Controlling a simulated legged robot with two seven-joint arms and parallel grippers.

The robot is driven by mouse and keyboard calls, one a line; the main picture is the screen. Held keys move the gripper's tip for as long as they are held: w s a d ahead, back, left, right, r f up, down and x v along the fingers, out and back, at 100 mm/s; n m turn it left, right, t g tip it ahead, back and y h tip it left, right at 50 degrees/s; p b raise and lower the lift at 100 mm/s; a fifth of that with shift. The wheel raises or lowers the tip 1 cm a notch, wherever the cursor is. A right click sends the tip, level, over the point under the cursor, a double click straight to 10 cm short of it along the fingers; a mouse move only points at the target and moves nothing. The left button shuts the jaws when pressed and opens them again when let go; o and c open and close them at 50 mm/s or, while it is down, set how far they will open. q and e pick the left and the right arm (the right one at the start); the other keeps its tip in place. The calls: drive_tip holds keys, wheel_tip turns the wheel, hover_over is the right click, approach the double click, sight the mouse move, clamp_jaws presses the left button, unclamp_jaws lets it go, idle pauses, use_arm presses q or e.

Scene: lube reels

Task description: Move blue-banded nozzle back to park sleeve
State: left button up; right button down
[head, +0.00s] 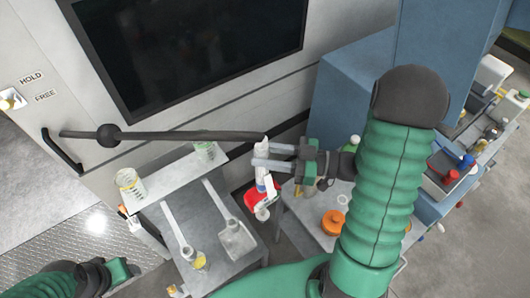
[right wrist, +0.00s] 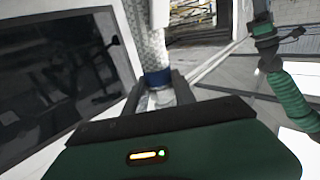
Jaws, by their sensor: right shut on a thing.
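My right gripper (head: 268,157) is shut on the white nozzle (head: 262,178), which hangs upright below the end of a black hose arm. The nozzle also shows in the right wrist view, where its blue band (right wrist: 158,78) sits between my fingers. In the head view the fingers reach in from the right across the nozzle's upper part. My left gripper (head: 122,270) is low at the left, far from the nozzle; its jaw state is unclear. I cannot make out the park sleeve for certain.
A red container (head: 254,199) stands just below the nozzle. A grey table (head: 210,270) with scoops is at the left of it. A shelf with jars (head: 130,184) is further left. An orange-lidded item (head: 333,222) stands on the right-hand table. A dark screen (head: 190,50) is behind.

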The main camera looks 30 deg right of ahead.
drive_tip(key=shift+w+a+f+b, duration=0.4)
drive_tip(key=shift+w+a+f, duration=0.05)
drive_tip(key=shift+w+f, duration=0.4)
drive_tip(key=w+a+f+b, duration=0.6)
drive_tip(key=w+a+f, duration=0.2)
drive_tip(key=shift+w, duration=0.3)
idle(0.7)
drive_tip(key=shift+w+a, duration=0.1)
idle(0.3)
drive_tip(key=shift+f+b, duration=1.05)
drive_tip(key=shift+f+b, duration=0.9)
drive_tip(key=shift+f, duration=0.35)
